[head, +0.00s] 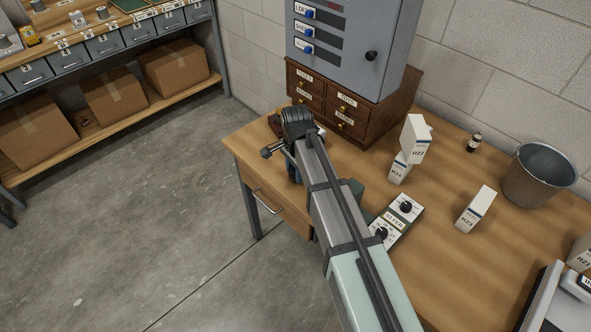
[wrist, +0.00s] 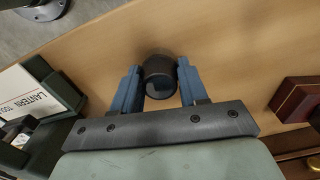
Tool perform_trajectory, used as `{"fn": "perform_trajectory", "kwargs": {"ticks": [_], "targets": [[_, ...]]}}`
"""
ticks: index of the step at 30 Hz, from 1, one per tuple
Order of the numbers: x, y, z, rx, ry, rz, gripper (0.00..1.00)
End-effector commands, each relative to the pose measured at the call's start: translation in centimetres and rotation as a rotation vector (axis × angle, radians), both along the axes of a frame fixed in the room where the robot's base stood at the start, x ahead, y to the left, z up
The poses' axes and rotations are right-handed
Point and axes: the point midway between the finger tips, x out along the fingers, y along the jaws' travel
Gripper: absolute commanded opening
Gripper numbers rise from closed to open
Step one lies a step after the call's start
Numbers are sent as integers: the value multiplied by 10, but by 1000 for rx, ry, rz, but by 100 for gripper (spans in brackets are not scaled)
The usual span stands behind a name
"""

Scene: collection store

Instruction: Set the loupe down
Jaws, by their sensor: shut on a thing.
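In the wrist view my gripper (wrist: 159,85) has its two blue fingers closed on the loupe (wrist: 160,83), a short black cylinder with a dark round end. The loupe is over the wooden tabletop (wrist: 222,60); I cannot tell whether it touches the wood. In the head view my arm's wrist is above the left end of the workbench (head: 433,250), in front of the small drawer cabinet.
A small wooden drawer cabinet (head: 345,104) stands behind my wrist, under a grey metal cabinet (head: 345,35). A dark red object (wrist: 300,98) lies close to the right. A box labelled LANTERN (wrist: 32,98) is at left. White boxes (head: 476,209) and a bucket (head: 537,177) stand farther right.

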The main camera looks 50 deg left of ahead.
Motion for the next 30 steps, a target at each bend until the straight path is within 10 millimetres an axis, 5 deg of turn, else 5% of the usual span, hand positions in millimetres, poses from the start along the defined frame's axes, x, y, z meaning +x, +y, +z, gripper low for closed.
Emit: {"fn": "perform_trajectory", "kwargs": {"ticks": [4, 5, 12, 23, 30], "targets": [[0, 0, -3, 0, 0, 0, 13], [0, 0, -3, 0, 0, 0, 45], [0, 0, -3, 0, 0, 0, 68], [0, 0, 2, 0, 0, 0, 69], [0, 0, 32, 1, 0, 0, 69]]}}
